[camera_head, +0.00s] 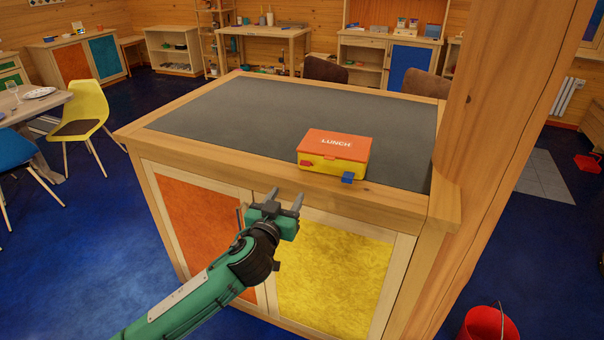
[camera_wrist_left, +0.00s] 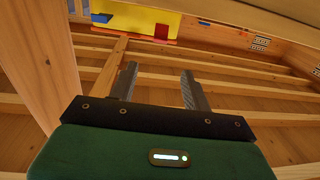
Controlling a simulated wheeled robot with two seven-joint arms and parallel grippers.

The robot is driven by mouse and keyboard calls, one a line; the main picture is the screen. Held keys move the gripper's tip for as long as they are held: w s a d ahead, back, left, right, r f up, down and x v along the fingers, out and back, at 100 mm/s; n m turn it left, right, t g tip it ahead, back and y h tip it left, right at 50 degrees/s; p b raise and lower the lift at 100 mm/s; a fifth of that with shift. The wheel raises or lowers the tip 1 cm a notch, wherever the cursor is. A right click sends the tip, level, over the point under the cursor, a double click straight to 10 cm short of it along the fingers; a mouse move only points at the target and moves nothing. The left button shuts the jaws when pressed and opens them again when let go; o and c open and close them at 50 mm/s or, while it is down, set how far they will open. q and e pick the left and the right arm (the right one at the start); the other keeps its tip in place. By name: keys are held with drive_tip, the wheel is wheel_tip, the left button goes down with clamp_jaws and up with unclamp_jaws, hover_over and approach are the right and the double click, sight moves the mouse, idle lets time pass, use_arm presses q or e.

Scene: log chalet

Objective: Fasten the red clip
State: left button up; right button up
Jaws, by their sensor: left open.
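A lunch box (camera_head: 333,151) with a yellow body and an orange lid marked LUNCH sits near the front edge of the counter. The lid lies down on the body. The red clip (camera_head: 304,163) is at the left of its front side; whether it is fastened I cannot tell. A blue clip (camera_head: 347,178) sticks out at the right of the front. My left gripper (camera_head: 286,199) is open and empty, in front of the counter edge and apart from the box. The left wrist view shows the red clip (camera_wrist_left: 161,31) and blue clip (camera_wrist_left: 101,18) beyond my open fingers (camera_wrist_left: 160,82).
The counter's dark top (camera_head: 250,110) is clear around the box. A wooden post (camera_head: 505,130) rises at its right. Orange (camera_head: 205,215) and yellow (camera_head: 325,265) doors face me below. A red bucket (camera_head: 488,325) stands on the floor at lower right.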

sight(305, 164)
use_arm(q)
drive_tip(key=p+x, duration=0.3)
drive_tip(key=x, duration=0.8)
drive_tip(key=shift+w+d, duration=0.1)
drive_tip(key=shift+w, duration=0.2)
drive_tip(key=shift+w+d, duration=0.1)
drive_tip(key=shift+w, duration=0.55)
drive_tip(key=c, duration=1)
